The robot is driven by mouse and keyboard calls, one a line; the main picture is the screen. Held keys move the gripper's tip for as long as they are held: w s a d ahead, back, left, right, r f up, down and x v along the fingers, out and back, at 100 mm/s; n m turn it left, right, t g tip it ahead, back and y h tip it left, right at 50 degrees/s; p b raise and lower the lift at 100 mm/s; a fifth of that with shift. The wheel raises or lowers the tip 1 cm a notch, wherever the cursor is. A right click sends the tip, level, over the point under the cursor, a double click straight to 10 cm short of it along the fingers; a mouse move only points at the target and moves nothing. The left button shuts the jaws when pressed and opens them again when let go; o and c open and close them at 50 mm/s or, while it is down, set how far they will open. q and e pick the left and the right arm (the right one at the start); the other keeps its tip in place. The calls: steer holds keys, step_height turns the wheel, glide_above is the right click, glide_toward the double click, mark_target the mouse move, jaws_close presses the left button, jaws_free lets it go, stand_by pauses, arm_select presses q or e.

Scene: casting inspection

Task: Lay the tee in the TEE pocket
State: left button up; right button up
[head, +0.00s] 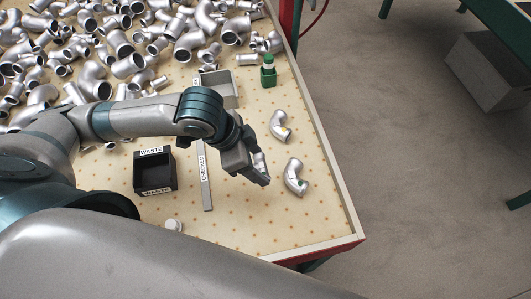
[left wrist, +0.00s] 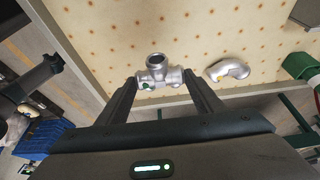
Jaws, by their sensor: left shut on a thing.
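My left gripper (head: 262,178) is over the right part of the table in the head view, pointing down and right. In the left wrist view, the left gripper (left wrist: 160,82) is shut on the silvery metal tee (left wrist: 165,74), with a finger on each side and an open round end facing up in the picture. In the head view the tee is mostly hidden by the fingers. A green spot shows by its lower left edge; I cannot tell whether it is on the tee. No pocket marked TEE can be made out. My right gripper is not in view.
An elbow with a green mark (head: 296,178) lies just right of the gripper; an elbow with a yellow mark (head: 281,126) lies behind. A black WASTE bin (head: 155,184), a CHECKED strip (head: 207,190), a grey tray (head: 232,102) and a green bottle (head: 268,74) stand around. Many fittings fill the far left.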

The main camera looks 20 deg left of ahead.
arm_select(q)
steer(key=w+f, duration=0.2)
steer(key=w, duration=0.1)
steer(key=w+a+f+p, duration=0.1)
steer(key=w, duration=0.2)
steer(key=w+f+p, duration=0.1)
steer(key=w+f, duration=0.1)
steer(key=w, duration=0.1)
steer(key=shift+w+a+f, duration=0.25)
steer(key=shift+a+f, duration=0.1)
step_height(320, 180, down, 3)
steer(key=shift+r+p, duration=0.15)
steer(key=shift+p, duration=0.35)
steer(key=shift+f, duration=0.65)
steer(key=o, duration=1.3)
steer(key=shift+f, duration=0.15)
